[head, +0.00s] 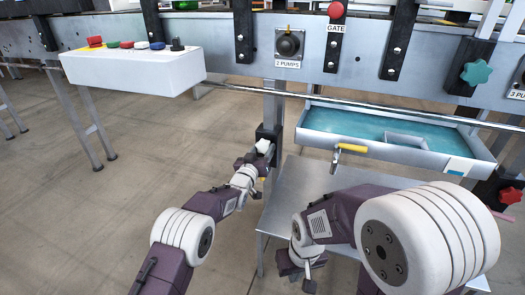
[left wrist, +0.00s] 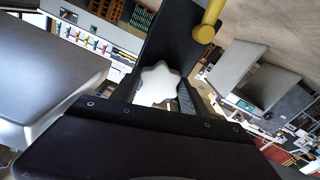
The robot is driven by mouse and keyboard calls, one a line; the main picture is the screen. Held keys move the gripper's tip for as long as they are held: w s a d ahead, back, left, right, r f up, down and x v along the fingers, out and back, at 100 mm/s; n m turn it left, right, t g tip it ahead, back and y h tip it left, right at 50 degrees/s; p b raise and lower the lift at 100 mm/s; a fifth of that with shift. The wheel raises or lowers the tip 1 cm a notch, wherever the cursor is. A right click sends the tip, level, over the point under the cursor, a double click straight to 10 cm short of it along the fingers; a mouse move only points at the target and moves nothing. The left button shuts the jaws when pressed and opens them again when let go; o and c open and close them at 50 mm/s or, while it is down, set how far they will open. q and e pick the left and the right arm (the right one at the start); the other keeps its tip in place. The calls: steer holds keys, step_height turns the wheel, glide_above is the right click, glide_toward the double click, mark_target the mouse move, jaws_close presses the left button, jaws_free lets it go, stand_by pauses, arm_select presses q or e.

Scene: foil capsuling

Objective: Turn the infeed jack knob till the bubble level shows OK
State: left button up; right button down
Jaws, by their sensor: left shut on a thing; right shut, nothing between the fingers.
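The infeed jack knob is a white lobed knob (left wrist: 158,82) in front of a black block in the left wrist view. My left gripper (left wrist: 157,92) has a finger on each side of it and is shut on it. In the head view my left gripper (head: 258,155) reaches the black bracket (head: 269,132) on the leg under the conveyor, with a small white part of the knob showing. My right gripper (head: 301,270) is shut and empty, low over the grey lower table. I cannot make out the bubble level or its reading.
A blue-floored tray (head: 385,131) with a yellow-handled tap (head: 350,147) hangs above the grey metal table (head: 300,190). A white control box (head: 133,70) juts out at left. A teal knob (head: 476,72) is at right. Floor at left is clear.

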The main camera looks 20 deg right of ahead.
arm_select(q)
steer(key=n+p, duration=0.2)
steer(key=shift+r+n, duration=0.15)
steer(key=shift+n, duration=0.25)
steer(key=n+p, duration=0.2)
steer(key=shift+n, duration=0.4)
steer(key=n+p, duration=0.1)
steer(key=n, duration=0.2)
steer(key=shift+n+p, duration=0.65)
steer(key=shift+n, duration=1.05)
steer(key=o, duration=1.4)
steer(key=shift+c, duration=0.2)
